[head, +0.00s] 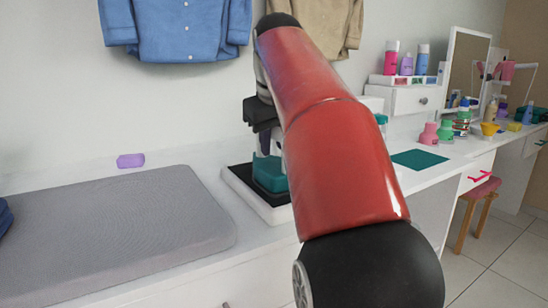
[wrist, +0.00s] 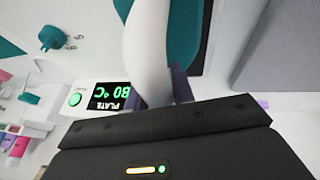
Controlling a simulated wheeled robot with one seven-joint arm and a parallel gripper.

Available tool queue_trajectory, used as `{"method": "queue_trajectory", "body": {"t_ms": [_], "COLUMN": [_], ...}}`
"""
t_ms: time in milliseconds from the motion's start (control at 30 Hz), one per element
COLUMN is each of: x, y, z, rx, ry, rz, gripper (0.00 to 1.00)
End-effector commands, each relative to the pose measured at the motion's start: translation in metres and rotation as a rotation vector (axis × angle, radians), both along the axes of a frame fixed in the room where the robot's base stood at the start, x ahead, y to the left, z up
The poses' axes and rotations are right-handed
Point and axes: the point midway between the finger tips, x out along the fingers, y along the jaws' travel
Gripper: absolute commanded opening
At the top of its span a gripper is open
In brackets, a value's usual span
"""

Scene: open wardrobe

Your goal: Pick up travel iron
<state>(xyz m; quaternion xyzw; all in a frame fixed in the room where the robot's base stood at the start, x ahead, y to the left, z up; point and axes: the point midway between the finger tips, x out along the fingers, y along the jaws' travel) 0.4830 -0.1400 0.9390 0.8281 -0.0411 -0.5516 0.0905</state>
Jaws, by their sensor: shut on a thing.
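The travel iron (head: 270,174) has a teal body and a pale handle. In the head view it is at the black plate of a white heating base (head: 277,214), partly behind my red arm. I cannot tell whether it touches the plate. In the wrist view the iron's white handle (wrist: 148,45) runs up from my gripper (wrist: 165,88), with the teal body beside it. My gripper, also in the head view (head: 264,145), is shut on the handle from above. The base's display (wrist: 109,97) reads "PLATE 80 °C" upside down in the wrist view.
A grey ironing pad (head: 110,240) lies left of the base, with a purple block (head: 130,160) behind it. A teal mat (head: 419,159) and several bottles are to the right. A blue shirt (head: 178,30) and a beige shirt (head: 325,22) hang above.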

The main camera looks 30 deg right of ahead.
Motion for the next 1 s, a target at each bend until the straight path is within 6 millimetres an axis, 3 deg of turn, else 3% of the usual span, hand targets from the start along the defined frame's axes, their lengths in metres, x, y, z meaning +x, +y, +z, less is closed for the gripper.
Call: {"method": "queue_trajectory", "body": {"t_ms": [267,633,1000], "x": [0.000,0.000,0.000], "y": [0.000,0.000,0.000], "z": [0.021,0.089,0.102], "rx": [-0.001,-0.001,0.000], "ry": [-0.004,-0.004,-0.003], "rz": [-0.001,-0.002,-0.001], "gripper": [0.02,0.02,0.02]}}
